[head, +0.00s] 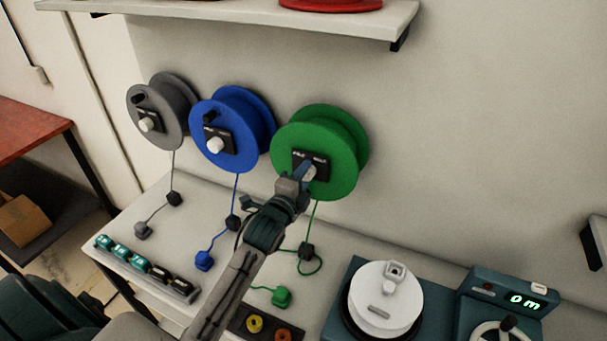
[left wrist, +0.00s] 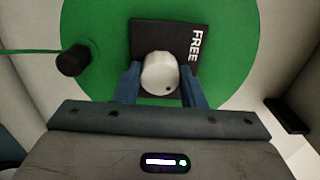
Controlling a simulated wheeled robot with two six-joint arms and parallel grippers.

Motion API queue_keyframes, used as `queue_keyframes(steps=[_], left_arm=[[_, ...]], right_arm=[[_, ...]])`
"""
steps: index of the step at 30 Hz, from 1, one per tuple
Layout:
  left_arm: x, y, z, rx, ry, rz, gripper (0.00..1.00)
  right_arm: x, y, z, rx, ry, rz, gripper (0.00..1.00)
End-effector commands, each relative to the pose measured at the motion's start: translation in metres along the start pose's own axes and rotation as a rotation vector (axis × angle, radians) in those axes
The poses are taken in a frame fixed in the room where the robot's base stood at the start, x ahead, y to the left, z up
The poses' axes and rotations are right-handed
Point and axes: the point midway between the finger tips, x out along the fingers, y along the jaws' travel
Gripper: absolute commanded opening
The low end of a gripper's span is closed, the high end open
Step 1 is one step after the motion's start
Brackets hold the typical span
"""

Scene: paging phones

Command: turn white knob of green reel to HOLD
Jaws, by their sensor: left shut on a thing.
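The green reel (head: 343,132) is mounted on the wall at the right of the three reels in the head view. It also fills the left wrist view (left wrist: 228,70). Its dark label plate (head: 322,163) has lettering too small to read for sure in the head view; in the left wrist view FREE shows on the plate (left wrist: 150,35). The white knob (left wrist: 160,73) sits on that plate, with a small dark dot at its lower right. My left gripper (left wrist: 158,88) is shut on the knob, one blue finger on each side. In the head view my left gripper (head: 303,176) hides the knob.
A blue reel (head: 245,110) and a grey reel (head: 177,95) hang to the left, each with a white knob. Cords hang to plugs on the counter. A white disc (head: 372,295) and a display box (head: 515,290) stand at right. A shelf (head: 240,10) is above.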

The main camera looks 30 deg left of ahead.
Motion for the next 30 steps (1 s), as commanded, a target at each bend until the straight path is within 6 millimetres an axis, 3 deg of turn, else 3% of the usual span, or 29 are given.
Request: queue_keyframes(steps=[13, 14, 17, 26, 30], left_arm=[[0.0, -0.001, 0.0, 0.011, 0.0, -0.002, 0.14], [0.0, -0.001, 0.0, 0.011, 0.0, -0.002, 0.4], [0.0, -0.001, 0.0, 0.01, 0.0, -0.002, 0.58], [-0.001, 0.0, 0.0, 0.009, 0.0, -0.001, 0.58], [-0.015, 0.003, 0.0, 0.01, 0.0, -0.001, 0.58]], right_arm=[[-0.001, 0.0, 0.0, 0.0, 0.0, 0.0, 0.54], [-0.001, 0.0, 0.0, 0.0, 0.0, 0.0, 0.54], [-0.001, 0.0, 0.0, 0.0, 0.0, 0.0, 0.54], [0.001, 0.0, 0.0, 0.0, 0.0, 0.0, 0.54], [0.009, 0.0, 0.001, 0.0, 0.0, 0.0, 0.54]])
